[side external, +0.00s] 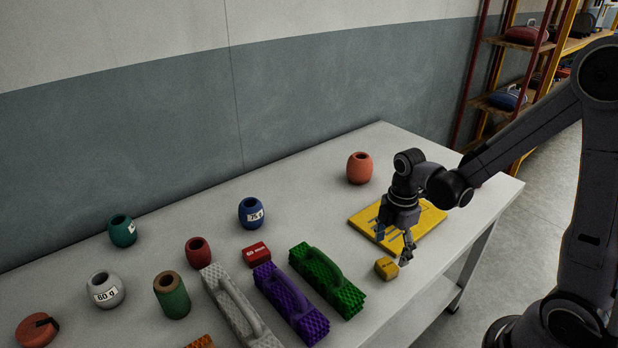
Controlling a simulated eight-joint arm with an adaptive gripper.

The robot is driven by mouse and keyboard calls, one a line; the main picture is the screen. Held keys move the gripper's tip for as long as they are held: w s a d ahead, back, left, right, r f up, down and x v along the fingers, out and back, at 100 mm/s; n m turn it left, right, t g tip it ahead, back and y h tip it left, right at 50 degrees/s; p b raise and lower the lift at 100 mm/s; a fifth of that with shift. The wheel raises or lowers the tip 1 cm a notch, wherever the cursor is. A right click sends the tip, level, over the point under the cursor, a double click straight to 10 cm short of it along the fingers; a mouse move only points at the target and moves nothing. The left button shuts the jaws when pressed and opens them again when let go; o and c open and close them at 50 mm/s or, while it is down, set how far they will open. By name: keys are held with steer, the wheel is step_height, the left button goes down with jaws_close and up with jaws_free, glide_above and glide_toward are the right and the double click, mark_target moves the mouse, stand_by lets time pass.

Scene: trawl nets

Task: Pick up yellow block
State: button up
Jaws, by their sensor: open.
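A small yellow block (386,268) lies on the white table near its front right edge. My gripper (393,249) points down just above and behind the block, with its fingers apart. One finger hangs close to the block's right side; I cannot tell whether it touches. The gripper holds nothing that I can see. A flat yellow plate with cut-out slots (425,219) lies behind the block, partly hidden by my gripper.
A green handled brush-like block (328,281) lies just left of the yellow block, with purple (291,304) and grey (238,308) ones beyond. A red block (256,254), an orange pot (359,168) and a blue pot (251,213) stand farther back.

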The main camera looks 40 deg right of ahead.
mark_target(389, 263)
steer(key=shift+s+a+f, duration=0.1)
steer(key=shift+s+f, duration=0.05)
steer(key=shift+f, duration=1.1)
steer(key=shift+s+a+f, duration=0.1)
steer(key=shift+s+f, duration=0.05)
steer(key=shift+f, duration=1.05)
steer(key=shift+c, duration=0.3)
steer(key=c, duration=1.2)
